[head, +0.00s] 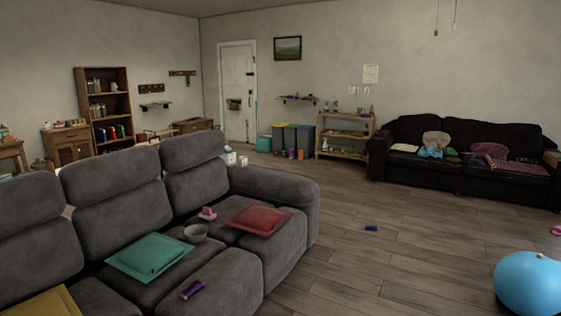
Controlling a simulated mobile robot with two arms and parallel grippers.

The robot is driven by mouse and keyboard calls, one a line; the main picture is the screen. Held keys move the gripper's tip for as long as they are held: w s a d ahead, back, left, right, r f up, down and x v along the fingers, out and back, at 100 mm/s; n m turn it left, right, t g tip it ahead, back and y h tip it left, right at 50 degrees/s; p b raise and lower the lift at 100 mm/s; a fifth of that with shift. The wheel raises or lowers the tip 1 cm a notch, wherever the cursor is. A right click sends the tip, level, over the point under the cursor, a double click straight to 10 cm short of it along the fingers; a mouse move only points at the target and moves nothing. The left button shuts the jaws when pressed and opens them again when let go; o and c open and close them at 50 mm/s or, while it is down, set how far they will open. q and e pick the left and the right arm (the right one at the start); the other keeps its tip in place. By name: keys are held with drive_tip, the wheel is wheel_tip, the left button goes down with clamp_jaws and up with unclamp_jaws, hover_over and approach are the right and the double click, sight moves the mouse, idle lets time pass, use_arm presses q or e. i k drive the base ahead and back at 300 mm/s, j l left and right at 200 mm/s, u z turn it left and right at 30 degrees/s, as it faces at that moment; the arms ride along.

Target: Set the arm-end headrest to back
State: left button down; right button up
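A grey sofa (285,179) with several padded back sections fills the left and lower left of the head view. Its armrest is at the right end. The headrest nearest that arm (192,149) tops the right back section and looks upright. The middle headrest (110,172) and the left headrest (28,200) stand in line with it. Whether any of them is tilted forward or back is hard to tell. Neither of my grippers is in view.
On the seats lie a teal cushion (150,257), a red cushion (258,220), a grey bowl (195,233) and a purple item (192,289). A blue ball (528,283) and a small blue object (371,228) are on the floor. The floor right of the sofa is mostly clear.

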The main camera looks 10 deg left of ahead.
sight(195, 146)
drive_tip(key=i+l+z, duration=0.35)
drive_tip(key=i, duration=0.7)
drive_tip(key=i+j+z, duration=0.1)
drive_tip(key=i+z, duration=0.2)
drive_tip(key=i, duration=2.8)
drive_tip(key=i+j+z, duration=0.1)
drive_tip(key=i, duration=2)
drive_tip(key=i+j+z, duration=0.1)
drive_tip(key=i+z, duration=0.15)
drive_tip(key=i, duration=1.8)
drive_tip(key=i+j+u, duration=0.2)
drive_tip(key=i+u, duration=0.65)
drive_tip(key=u, duration=0.15)
drive_tip(key=i+l+u, duration=0.1)
drive_tip(key=i+u, duration=0.4)
drive_tip(key=i+l+u, duration=0.25)
drive_tip(key=u, duration=0.25)
drive_tip(key=i+j+u, duration=0.4)
drive_tip(key=i+u, duration=0.45)
drive_tip(key=i+l+u, duration=0.1)
drive_tip(key=i+u, duration=0.3)
drive_tip(key=i, duration=0.15)
drive_tip(key=i+l+u, duration=0.2)
drive_tip(key=i+u, duration=0.25)
drive_tip(key=i, duration=0.05)
